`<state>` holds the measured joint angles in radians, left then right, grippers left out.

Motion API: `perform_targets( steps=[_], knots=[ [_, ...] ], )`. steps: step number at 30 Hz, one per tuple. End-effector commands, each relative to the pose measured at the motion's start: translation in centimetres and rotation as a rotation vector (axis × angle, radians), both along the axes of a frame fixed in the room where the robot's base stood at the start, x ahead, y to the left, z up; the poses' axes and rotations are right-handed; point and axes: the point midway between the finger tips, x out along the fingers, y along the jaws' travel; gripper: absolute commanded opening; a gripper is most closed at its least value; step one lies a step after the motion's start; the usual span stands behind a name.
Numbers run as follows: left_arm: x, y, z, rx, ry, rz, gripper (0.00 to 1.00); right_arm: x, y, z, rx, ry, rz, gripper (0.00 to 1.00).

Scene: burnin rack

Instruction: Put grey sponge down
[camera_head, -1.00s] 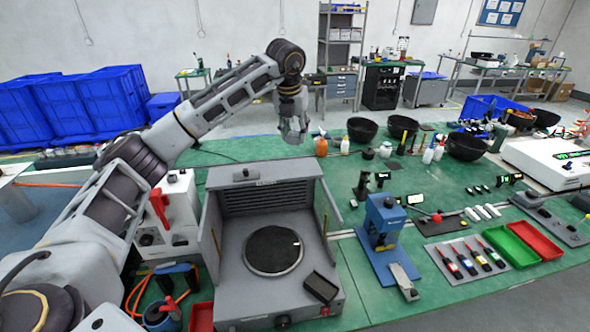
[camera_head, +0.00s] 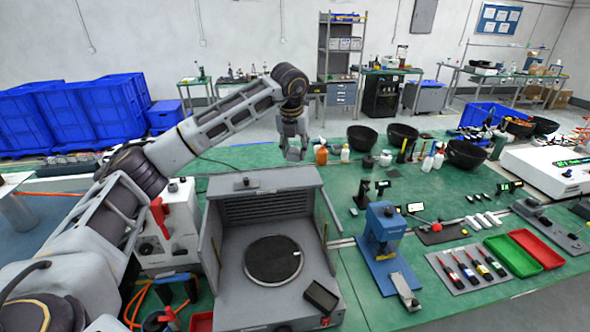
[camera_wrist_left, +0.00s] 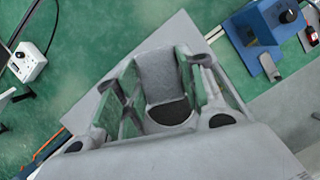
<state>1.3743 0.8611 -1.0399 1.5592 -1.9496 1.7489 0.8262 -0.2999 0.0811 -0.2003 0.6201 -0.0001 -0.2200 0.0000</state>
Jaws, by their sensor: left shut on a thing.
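My left gripper (camera_head: 294,152) hangs in the air behind and to the right of the grey booth, fingers pointing down. In the left wrist view the left gripper (camera_wrist_left: 165,95) is shut on a grey block, the grey sponge (camera_wrist_left: 160,72), held between its two fingers. My right gripper is in neither view.
A small dark tray (camera_head: 321,297) sits at the booth's front right. A blue press (camera_head: 383,228) stands to the right. Bottles (camera_head: 321,155) and black bowls (camera_head: 362,135) stand behind.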

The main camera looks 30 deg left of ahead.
Motion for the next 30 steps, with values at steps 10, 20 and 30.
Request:
perform_targets(
  steps=[10, 20, 30],
  knots=[
    [0.0, 0.0, -3.5, 0.001, 0.001, -0.001, 0.27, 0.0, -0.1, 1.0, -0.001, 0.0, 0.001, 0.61],
    [0.0, 0.0, -3.6, 0.001, 0.001, -0.001, 0.27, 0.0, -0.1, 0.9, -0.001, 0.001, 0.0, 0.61],
    [0.0, 0.0, -6.4, 0.0, 0.003, -0.001, 0.27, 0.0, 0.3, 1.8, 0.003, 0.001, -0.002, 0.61]
  ],
)
